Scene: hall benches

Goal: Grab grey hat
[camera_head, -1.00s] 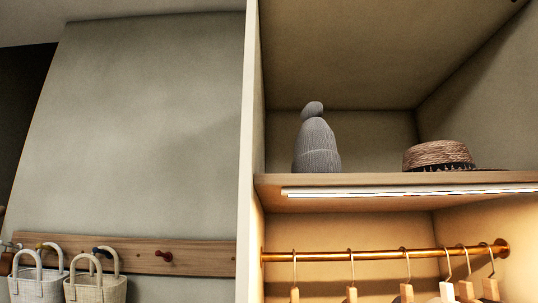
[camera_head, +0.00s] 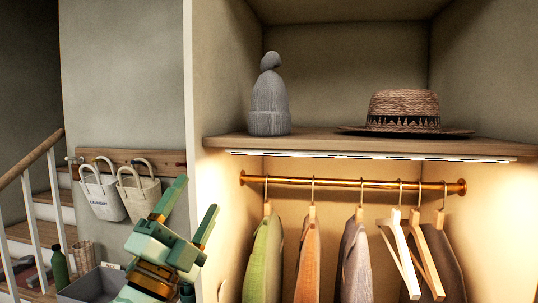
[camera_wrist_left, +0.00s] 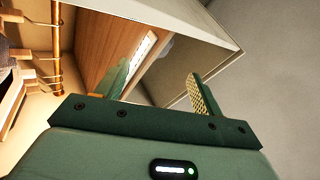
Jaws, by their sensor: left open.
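The grey knitted hat (camera_head: 269,100), with a pompom on top, stands upright on the left part of the wooden shelf (camera_head: 330,141) in the head view. My left gripper (camera_head: 192,210) is open and empty, below and to the left of the hat, in front of the bags and the closet's left wall. In the left wrist view the two fingers (camera_wrist_left: 158,88) are spread apart, with the underside of the shelf beyond them. My right gripper is not in view.
A brown woven hat (camera_head: 404,112) lies to the right on the shelf. A copper rail (camera_head: 340,183) with several clothes hangers runs under it. The closet's white left edge (camera_head: 190,120) stands between bags (camera_head: 137,192) on wall pegs and the shelf. Space above the shelf is clear.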

